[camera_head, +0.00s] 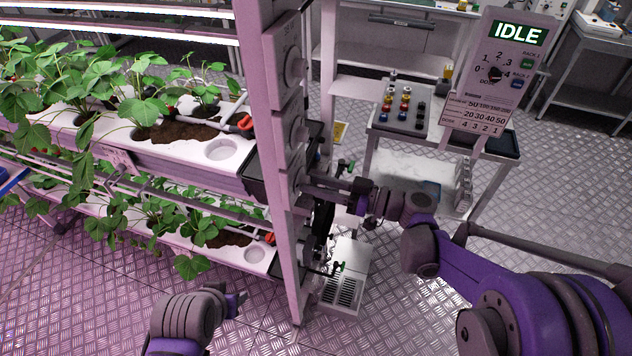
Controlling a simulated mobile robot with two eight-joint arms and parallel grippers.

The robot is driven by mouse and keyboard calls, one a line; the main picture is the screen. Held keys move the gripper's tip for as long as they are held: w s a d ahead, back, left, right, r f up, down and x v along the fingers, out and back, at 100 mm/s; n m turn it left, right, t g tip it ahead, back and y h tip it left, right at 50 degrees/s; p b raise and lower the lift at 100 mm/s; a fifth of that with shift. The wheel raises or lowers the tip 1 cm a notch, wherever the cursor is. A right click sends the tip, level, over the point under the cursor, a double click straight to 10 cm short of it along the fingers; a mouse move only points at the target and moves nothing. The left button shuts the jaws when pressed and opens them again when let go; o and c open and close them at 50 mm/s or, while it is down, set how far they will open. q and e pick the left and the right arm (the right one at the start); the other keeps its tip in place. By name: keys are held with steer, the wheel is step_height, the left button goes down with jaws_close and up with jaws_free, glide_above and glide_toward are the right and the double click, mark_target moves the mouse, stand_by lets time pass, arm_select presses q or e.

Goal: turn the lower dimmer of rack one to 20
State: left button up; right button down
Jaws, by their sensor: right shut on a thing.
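Rack one's pink end post (262,75) carries a column of round dials. The upper dial (293,67) and the middle dial (290,126) are uncovered. The lower dimmer (296,172) sits below them, and its scale is too small to read. My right gripper (305,188) reaches in from the right and is shut on the lower dimmer, with its fingertips against the dial face and partly hiding it. My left gripper (238,302) is low in front of the rack, away from the post, and its finger opening does not show clearly.
The white dosing panel (497,70) reads IDLE and has a dial, buttons and a number table. A side table (387,122) holds several small coloured vials. Strawberry plants fill both rack tiers. A metal box (347,283) stands by the post's foot.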

steer(key=shift+n, duration=0.8)
steer(key=c, duration=0.5)
jaws_free()
steer(key=shift+d, duration=0.1)
steer(key=b+v, duration=0.1)
steer(key=v, duration=0.9)
steer(key=shift+s+d, duration=0.2)
steer(key=shift+d, duration=0.05)
